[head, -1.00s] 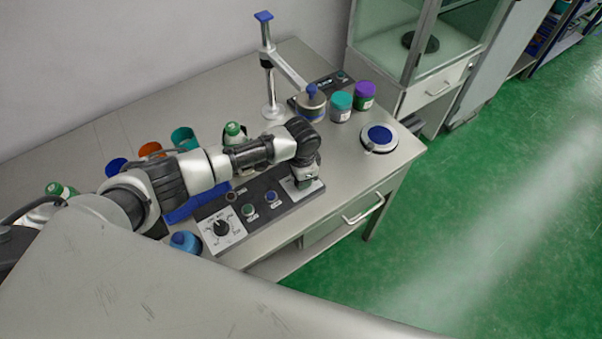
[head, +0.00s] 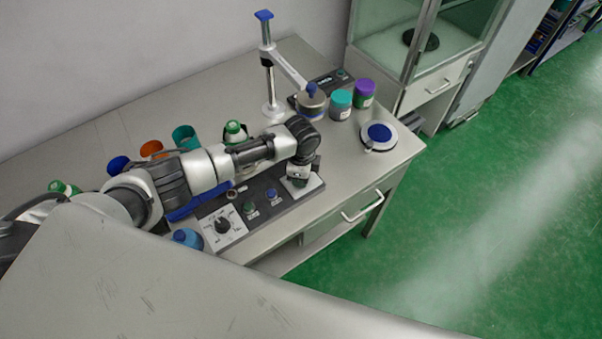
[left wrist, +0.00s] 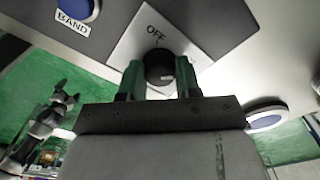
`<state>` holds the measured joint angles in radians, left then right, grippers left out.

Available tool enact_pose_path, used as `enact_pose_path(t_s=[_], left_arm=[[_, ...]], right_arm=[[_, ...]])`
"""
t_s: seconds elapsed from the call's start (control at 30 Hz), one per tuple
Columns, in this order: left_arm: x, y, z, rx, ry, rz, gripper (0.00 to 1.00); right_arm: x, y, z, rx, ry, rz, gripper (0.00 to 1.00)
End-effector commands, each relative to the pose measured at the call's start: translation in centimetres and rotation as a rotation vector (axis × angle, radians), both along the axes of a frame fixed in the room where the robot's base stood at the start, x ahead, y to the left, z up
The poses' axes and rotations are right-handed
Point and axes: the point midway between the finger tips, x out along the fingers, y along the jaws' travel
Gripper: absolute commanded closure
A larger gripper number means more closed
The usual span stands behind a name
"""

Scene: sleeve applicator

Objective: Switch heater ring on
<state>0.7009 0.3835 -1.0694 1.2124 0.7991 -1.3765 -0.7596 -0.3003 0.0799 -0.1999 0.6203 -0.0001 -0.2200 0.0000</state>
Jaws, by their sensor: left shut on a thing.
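In the left wrist view, a black rotary knob (left wrist: 158,66) sits on a light square plate (left wrist: 190,38) marked "OFF". The two fingers of my left gripper (left wrist: 160,80) are shut on it, one on each side. A small pale mark shows on the knob; its exact setting is hard to read. In the head view, my left gripper (head: 299,181) reaches down to the right end of the dark control panel (head: 262,205) and hides the knob. My right gripper is not in view.
The panel also carries a dial (head: 222,225), a green button (head: 249,208) and a blue button (head: 271,194). Jars stand behind, including a teal one (head: 340,105) and a purple one (head: 364,94). A round blue-topped device (head: 380,135) sits right, with bare tabletop around it.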

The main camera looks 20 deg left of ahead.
Motion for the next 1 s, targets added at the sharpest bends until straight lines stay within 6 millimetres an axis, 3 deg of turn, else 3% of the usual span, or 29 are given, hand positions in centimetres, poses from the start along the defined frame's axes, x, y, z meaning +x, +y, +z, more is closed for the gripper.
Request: enact_pose_path(t_s=[0.4,0.43,0.57,0.87,1.0], left_arm=[[0.1,-0.1,0.1,-0.002,-0.003,-0.008,0.91],[0.1,-0.1,0.1,-0.002,-0.003,-0.008,0.62],[0.1,-0.1,0.1,-0.001,-0.002,-0.007,0.42],[0.0,0.0,0.2,-0.001,-0.001,-0.006,0.41],[0.1,-0.1,1.5,-0.002,-0.003,-0.007,0.41]], right_arm=[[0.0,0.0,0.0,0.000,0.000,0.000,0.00],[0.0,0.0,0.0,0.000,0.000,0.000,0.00],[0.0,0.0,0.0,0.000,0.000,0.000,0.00],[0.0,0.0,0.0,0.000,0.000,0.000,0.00],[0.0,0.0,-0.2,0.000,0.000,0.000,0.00]])
